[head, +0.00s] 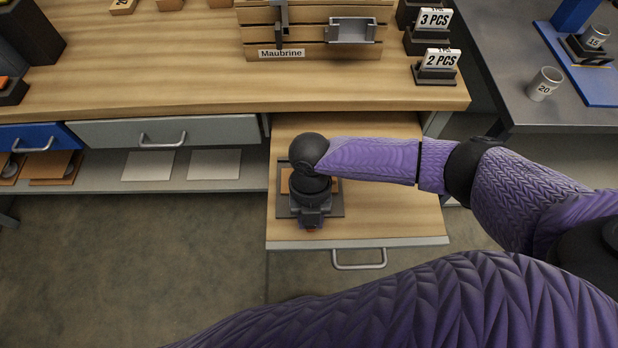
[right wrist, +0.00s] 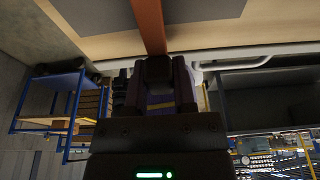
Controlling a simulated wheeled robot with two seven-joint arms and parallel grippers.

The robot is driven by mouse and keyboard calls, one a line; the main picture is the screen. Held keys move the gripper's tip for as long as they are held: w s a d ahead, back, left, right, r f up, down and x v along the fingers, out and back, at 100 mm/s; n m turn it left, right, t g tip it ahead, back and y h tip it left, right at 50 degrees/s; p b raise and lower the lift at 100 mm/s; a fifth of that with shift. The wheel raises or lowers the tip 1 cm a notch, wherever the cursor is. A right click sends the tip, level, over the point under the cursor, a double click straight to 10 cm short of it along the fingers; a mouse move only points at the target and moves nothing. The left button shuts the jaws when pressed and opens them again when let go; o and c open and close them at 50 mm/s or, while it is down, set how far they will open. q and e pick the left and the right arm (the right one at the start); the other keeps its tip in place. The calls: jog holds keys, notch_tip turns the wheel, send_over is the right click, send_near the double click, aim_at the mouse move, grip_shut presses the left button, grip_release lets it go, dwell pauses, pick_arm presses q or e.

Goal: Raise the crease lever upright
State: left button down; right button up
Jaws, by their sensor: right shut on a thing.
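The crease lever is an orange-brown bar (right wrist: 149,24) that runs up from between my fingertips in the right wrist view. In the head view my gripper and forearm hide most or all of it. My right gripper (head: 311,208) is over a dark plate (head: 284,205) on the pulled-out wooden drawer or shelf (head: 390,215). The gripper (right wrist: 158,70) is shut on the lever in the right wrist view. The lever's exact tilt cannot be told from these views. My left gripper is not in view.
The drawer's front handle (head: 358,264) faces the near side. The workbench (head: 200,85) behind holds a wooden rack labelled Maubrine (head: 310,50) and card holders (head: 435,72). A grey drawer (head: 165,130) is to the left. A cup (head: 543,84) stands on the right table. Open floor (head: 130,260) lies at the front left.

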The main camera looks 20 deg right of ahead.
jog(key=shift+p+v, duration=0.9)
jog(key=shift+v, duration=0.4)
jog(key=shift+p+v, duration=0.75)
jog(key=shift+v, duration=0.35)
jog(key=shift+w+r, duration=0.1)
jog(key=shift+r, duration=0.05)
jog(key=shift+w+p+v, duration=0.2)
jog(key=shift+p+v, duration=0.55)
jog(key=shift+v, duration=0.55)
jog(key=shift+w+d, duration=0.1)
